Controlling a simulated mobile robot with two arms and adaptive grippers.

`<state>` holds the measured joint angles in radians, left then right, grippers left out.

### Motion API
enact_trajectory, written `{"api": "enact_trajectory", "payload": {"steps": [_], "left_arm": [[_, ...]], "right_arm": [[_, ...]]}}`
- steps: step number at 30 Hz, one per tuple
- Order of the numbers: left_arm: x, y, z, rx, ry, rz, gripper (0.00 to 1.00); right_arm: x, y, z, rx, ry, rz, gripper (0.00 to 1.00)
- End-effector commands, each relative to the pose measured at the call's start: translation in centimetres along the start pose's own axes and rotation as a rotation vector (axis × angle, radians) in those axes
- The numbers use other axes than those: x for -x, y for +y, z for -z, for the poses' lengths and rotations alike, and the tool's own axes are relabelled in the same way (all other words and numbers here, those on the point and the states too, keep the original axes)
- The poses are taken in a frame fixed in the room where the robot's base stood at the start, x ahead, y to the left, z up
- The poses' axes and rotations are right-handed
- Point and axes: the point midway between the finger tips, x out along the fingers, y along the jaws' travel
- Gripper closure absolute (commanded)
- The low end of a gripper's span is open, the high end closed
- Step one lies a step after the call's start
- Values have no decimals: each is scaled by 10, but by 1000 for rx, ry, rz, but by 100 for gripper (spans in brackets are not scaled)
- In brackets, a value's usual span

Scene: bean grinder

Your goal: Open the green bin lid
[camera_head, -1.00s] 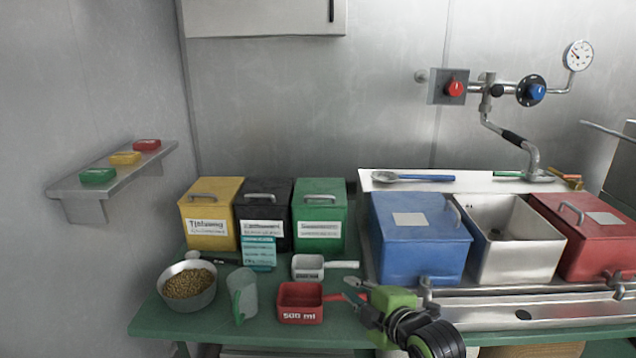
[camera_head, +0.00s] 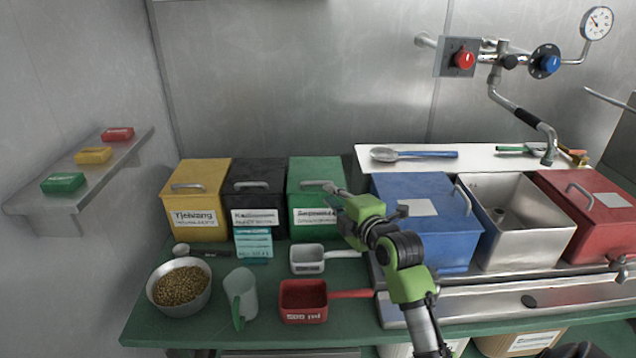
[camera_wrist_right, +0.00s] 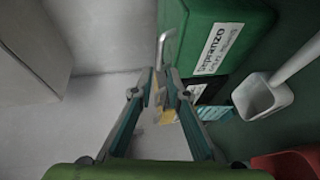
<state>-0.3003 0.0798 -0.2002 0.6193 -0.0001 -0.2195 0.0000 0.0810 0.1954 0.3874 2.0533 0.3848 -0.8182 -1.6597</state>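The green bin (camera_head: 305,172) stands at the back of the green table, right of the black bin. Its lid is closed and has a grey handle (camera_head: 310,183) on top. My right gripper (camera_head: 333,190) is beside the right end of this handle, at the bin's upper right edge. In the wrist view the two fingers (camera_wrist_right: 160,75) are apart, and the handle (camera_wrist_right: 161,48) shows at their tips; I cannot tell whether they touch it. The bin's side and white label (camera_wrist_right: 215,48) are right of the fingers there. My left gripper is not in view.
The yellow bin (camera_head: 197,181) and black bin (camera_head: 255,172) stand to the left, the blue-lidded bin (camera_head: 420,195) to the right.

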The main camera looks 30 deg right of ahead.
Motion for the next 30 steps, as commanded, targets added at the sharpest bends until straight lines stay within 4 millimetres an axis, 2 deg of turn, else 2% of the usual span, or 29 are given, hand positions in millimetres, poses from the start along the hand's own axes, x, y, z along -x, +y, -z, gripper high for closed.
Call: {"api": "enact_trajectory", "payload": {"steps": [6, 13, 18, 27, 28, 30], "left_arm": [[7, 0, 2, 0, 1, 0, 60], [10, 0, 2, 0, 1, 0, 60], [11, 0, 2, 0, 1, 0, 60], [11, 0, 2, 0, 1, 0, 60], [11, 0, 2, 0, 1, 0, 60], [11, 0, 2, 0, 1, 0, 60]], "right_arm": [[-40, 2, 0, -4, 0, -1, 85], [-70, 1, 0, -2, 0, 0, 85], [-79, 1, 0, -1, -1, -1, 85], [-81, 0, 0, 0, 0, 0, 85], [-81, 0, 0, 0, 0, 0, 88], [-81, 0, 0, 0, 0, 0, 100]]}}
